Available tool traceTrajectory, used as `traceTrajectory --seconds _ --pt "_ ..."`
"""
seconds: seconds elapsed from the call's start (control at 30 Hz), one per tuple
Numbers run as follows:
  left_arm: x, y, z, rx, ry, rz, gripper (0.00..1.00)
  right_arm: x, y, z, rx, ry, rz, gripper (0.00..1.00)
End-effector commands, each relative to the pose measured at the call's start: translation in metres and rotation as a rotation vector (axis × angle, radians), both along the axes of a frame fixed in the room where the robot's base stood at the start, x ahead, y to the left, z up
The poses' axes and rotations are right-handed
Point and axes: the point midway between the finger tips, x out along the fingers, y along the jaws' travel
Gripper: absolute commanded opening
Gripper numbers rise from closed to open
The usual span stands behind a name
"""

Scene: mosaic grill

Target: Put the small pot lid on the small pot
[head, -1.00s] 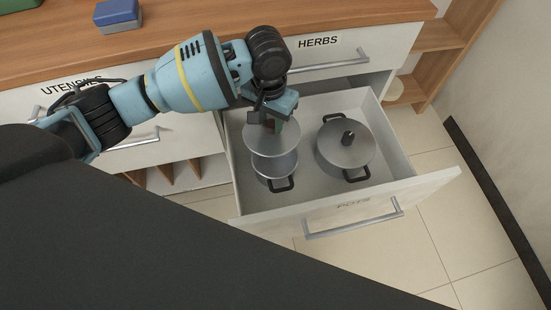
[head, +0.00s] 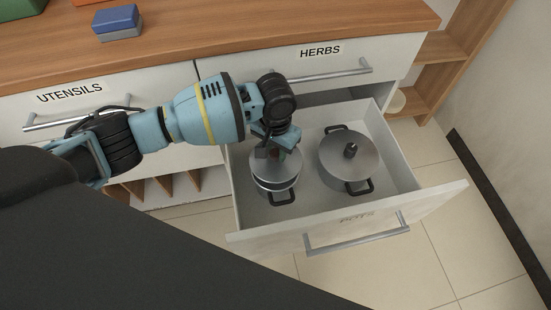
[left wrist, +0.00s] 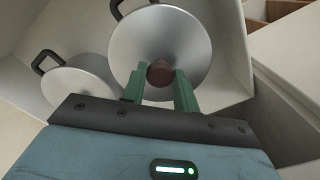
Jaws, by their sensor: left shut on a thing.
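The small pot lid (head: 277,170), a grey disc with a dark knob, is at the left inside the open drawer. My left gripper (head: 276,153) is above it, shut on its knob; in the left wrist view the green fingers (left wrist: 160,80) pinch the brown knob of the lid (left wrist: 158,35). The small pot (head: 274,189) is right under the lid, its black handle (head: 280,200) showing at the front. The lid hides most of the pot's opening and appears slightly tilted just above the rim; I cannot tell whether they touch. My right gripper is not in view.
A larger lidded pot (head: 348,166) stands to the right in the same drawer (head: 345,222), close to the small pot. Its lid shows in the left wrist view (left wrist: 82,88). The drawer walls surround both pots. The counter (head: 220,38) is behind.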

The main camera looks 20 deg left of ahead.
Motion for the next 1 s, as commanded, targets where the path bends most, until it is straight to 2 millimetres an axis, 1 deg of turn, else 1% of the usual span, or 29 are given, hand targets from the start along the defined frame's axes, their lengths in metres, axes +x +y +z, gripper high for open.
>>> traceTrajectory --seconds 0.3,0.4,0.6,0.73,0.77,0.9,0.93,1.0 --pt "-0.001 0.0 -0.045 0.002 0.004 0.0 0.03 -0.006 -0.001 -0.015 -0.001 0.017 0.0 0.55" --pt "0.0 0.0 -0.049 0.0 0.001 -0.001 0.03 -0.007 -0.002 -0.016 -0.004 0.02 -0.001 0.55" --pt "0.0 0.0 -0.047 0.0 0.0 0.0 0.03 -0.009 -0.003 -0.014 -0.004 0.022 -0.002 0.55" --pt "0.0 0.0 -0.05 0.0 0.001 0.0 0.03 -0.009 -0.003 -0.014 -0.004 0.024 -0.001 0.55" --pt "0.0 0.0 -0.051 0.001 0.001 0.0 0.31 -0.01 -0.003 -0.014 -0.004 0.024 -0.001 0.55" --pt "0.0 0.0 -0.05 0.001 0.001 0.0 0.49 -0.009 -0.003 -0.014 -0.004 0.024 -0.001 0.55" --pt "0.0 0.0 -0.05 0.001 0.001 0.0 0.51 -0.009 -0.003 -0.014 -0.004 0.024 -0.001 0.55" --pt "0.0 0.0 -0.05 0.001 0.001 0.0 0.51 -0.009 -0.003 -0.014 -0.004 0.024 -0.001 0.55"
